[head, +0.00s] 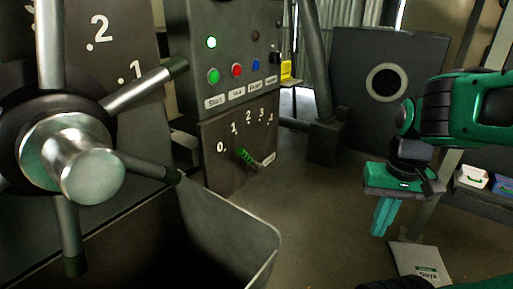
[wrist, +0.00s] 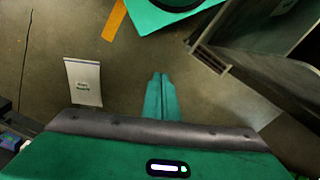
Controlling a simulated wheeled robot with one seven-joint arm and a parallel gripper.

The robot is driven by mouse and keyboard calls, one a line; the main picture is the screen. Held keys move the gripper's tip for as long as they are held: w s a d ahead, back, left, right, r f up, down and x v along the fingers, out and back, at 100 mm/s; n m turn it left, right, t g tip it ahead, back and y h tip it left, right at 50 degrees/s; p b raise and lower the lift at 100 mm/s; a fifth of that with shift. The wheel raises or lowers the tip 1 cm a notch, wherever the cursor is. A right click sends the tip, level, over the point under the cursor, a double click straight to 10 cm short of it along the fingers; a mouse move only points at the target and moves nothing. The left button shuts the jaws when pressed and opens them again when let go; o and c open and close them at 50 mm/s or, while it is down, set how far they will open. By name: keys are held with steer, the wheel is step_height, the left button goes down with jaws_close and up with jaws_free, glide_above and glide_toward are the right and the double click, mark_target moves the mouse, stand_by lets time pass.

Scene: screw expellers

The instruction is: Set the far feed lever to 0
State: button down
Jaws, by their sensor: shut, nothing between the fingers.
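A feed lever with a green ribbed grip (head: 246,157) sits on a dark panel (head: 215,175) in the head view, below an arc of white numbers from 0 at the left to 4 at the right. Its grip leans up and left, toward the low end of the scale; its exact setting I cannot tell. My gripper (head: 381,220) hangs fingers down to the right of the panel, well apart from the lever. Its fingers are together and empty, as the wrist view also shows (wrist: 160,88). The lever does not show clearly in the wrist view.
A large spoked hub (head: 85,172) and an open metal bin (head: 225,215) fill the near left. Above the lever is a button panel (head: 235,60). A white sheet (head: 418,262) lies on the floor below my gripper. Open floor lies between panel and gripper.

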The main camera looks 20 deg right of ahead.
steer(key=w+a+n+t+y, duration=0.2)
steer(key=w+a+n+y, duration=0.1)
steer(key=w, duration=0.9)
steer(key=w+a+n+t+y, duration=0.2)
steer(key=w+a+y, duration=0.1)
steer(key=w, duration=0.9)
steer(key=w+r+n+t+y, duration=0.25)
steer(key=w+r+y, duration=0.4)
steer(key=r, duration=0.35)
glide_toward(247, 159)
steer(key=w+a, duration=0.4)
steer(key=w, duration=0.1)
steer(key=shift+s+a+r+m, duration=0.1)
steer(key=shift+s+a+m, duration=0.15)
steer(key=shift+a, duration=0.2)
steer(key=shift+h, duration=0.25)
steer(key=shift+s+a+f+n+h, duration=0.2)
steer(key=shift+a+n, duration=0.05)
steer(key=shift+a, duration=0.1)
steer(key=shift+s+a+f+n+h, duration=0.15)
steer(key=shift+s+a+n+h, duration=0.1)
steer(key=shift+a, duration=0.1)
